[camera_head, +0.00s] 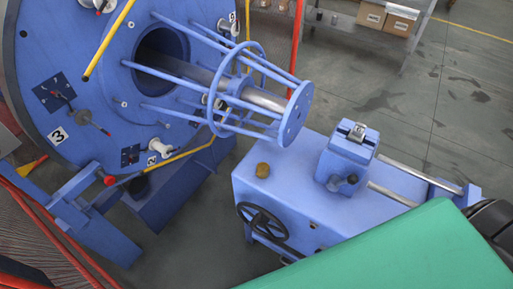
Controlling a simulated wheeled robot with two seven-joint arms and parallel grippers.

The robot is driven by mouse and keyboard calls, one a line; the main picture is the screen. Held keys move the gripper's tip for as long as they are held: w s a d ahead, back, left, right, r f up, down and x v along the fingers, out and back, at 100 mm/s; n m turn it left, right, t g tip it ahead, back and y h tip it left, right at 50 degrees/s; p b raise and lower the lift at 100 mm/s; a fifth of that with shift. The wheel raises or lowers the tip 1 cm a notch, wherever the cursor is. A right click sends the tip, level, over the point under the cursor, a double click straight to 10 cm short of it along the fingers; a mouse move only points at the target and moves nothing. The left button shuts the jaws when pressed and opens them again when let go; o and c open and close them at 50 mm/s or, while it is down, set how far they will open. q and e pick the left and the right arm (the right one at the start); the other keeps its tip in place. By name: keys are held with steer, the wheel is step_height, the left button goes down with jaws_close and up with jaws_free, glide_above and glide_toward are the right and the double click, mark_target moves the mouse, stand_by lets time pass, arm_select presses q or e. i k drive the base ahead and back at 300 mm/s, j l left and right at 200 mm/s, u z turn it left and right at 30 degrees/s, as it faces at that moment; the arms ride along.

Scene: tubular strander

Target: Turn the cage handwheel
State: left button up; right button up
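A black spoked handwheel (262,221) is mounted on the front side of a blue machine housing (285,195), low and near the middle of the head view. Its rim and hub show clearly. A blue cage of rods and a ring (238,88) sticks out from a large blue disc (95,85) toward the housing and ends in a round plate (296,113). Neither of my grippers is in view, and nothing is seen touching the handwheel.
A green surface covers the lower right; I cannot tell whether it is mine. A blue block (345,158) and two metal rods (420,172) sit at the housing's right. A shelf with cardboard boxes (388,18) stands behind. Grey floor (440,105) is open at right.

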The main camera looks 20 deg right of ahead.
mark_target(260, 225)
steer(key=z, duration=0.65)
steer(key=k+j, duration=0.4)
